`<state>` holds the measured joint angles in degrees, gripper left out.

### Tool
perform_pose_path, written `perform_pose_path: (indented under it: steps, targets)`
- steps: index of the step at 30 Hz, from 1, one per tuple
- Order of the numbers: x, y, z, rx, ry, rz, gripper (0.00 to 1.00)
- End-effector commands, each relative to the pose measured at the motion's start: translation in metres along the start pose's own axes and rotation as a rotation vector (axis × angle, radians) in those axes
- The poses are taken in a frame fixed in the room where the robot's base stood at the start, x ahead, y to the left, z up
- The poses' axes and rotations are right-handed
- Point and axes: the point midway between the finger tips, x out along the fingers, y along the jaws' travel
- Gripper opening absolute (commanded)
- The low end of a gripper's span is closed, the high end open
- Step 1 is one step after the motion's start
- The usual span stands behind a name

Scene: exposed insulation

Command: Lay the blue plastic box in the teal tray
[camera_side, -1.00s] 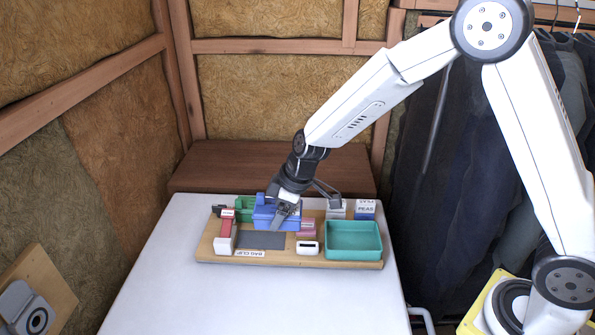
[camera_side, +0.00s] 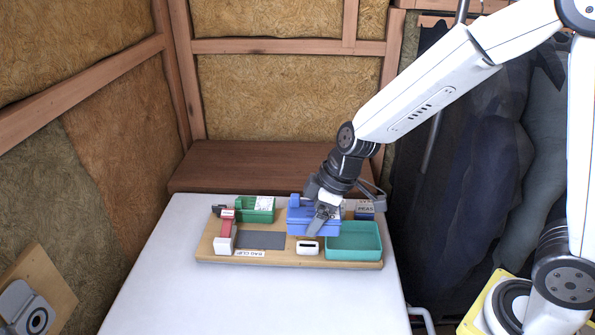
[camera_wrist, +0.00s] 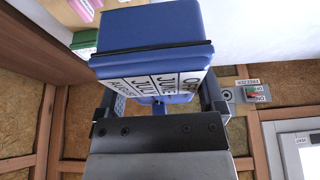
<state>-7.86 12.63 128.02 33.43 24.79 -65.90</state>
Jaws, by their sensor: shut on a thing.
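The blue plastic box (camera_side: 300,222) is held in my gripper (camera_side: 322,217), just left of the teal tray in the side view. It appears raised above the wooden board, though the exact gap is hard to tell. In the wrist view the blue box (camera_wrist: 155,30) fills the space between the jaws of my gripper (camera_wrist: 160,100), and a label with month names shows on it. The teal tray (camera_side: 353,255) sits at the right end of the board and looks empty.
The wooden board (camera_side: 290,259) on the white table (camera_side: 180,290) also bears a green box (camera_side: 256,212), a red and white item (camera_side: 226,232), a dark grey pad (camera_side: 260,240), a small white device (camera_side: 307,247) and a box marked PEAS (camera_side: 365,211) behind the tray.

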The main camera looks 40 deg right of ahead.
Motion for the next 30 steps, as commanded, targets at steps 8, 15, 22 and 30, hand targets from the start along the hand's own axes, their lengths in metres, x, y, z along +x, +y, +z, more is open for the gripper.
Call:
perform_pose_path:
  steps: [8,15,22,30]
  targets:
    - [0.0,0.0,0.0,0.0,0.001,0.001,0.09]
    - [0.0,0.001,0.0,0.0,0.001,0.001,0.09]
    - [0.0,0.009,0.009,0.003,-0.003,0.001,0.09]
    - [0.001,0.038,0.044,0.008,-0.01,-0.001,0.09]
